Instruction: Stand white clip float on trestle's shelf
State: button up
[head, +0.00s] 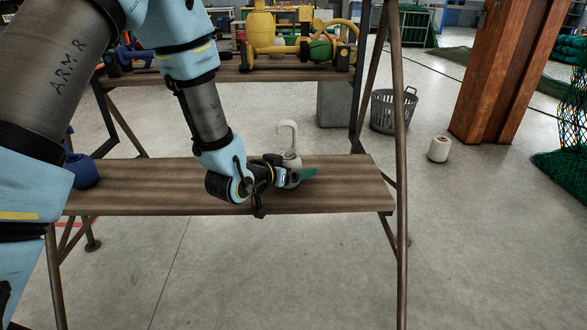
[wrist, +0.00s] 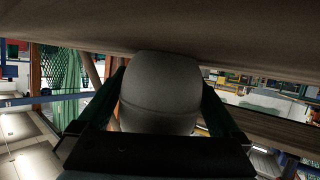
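The white clip float (head: 287,140) stands upright on the trestle's lower shelf (head: 345,190), its hook pointing up, near the shelf's right part. My gripper (head: 292,175) is level with the float's body, one green finger showing in front of it. In the wrist view, which is upside down, the float's rounded body (wrist: 160,92) fills the space between my two fingers (wrist: 162,100). Both fingers appear to touch its sides. The float's base meets or nearly meets the shelf surface; the fingers partly hide it in the head view.
A blue rounded object (head: 84,171) sits at the shelf's left end. The upper shelf (head: 225,75) holds yellow, green and blue gear above. The trestle's right leg (head: 400,130) rises beside the shelf. A grey basket (head: 393,112) and a white roll-shaped object (head: 438,149) stand on the floor.

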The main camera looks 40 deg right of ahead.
jog(key=shift+r, duration=0.2)
jog(key=v, duration=0.3)
jog(key=p+v, duration=0.1)
jog(key=v, duration=0.2)
jog(key=p+v, duration=0.1)
jog(key=v, duration=0.2)
jog(key=shift+a+r, duration=0.2)
jog(key=shift+r, duration=0.2)
jog(key=p+v, duration=0.1)
jog(key=p, duration=0.3)
jog(key=shift+s+a, duration=0.1)
jog(key=shift+a, duration=0.15)
jog(key=shift+s+a+p, duration=0.15)
jog(key=shift+a+p, duration=0.25)
jog(key=shift+p, duration=0.5)
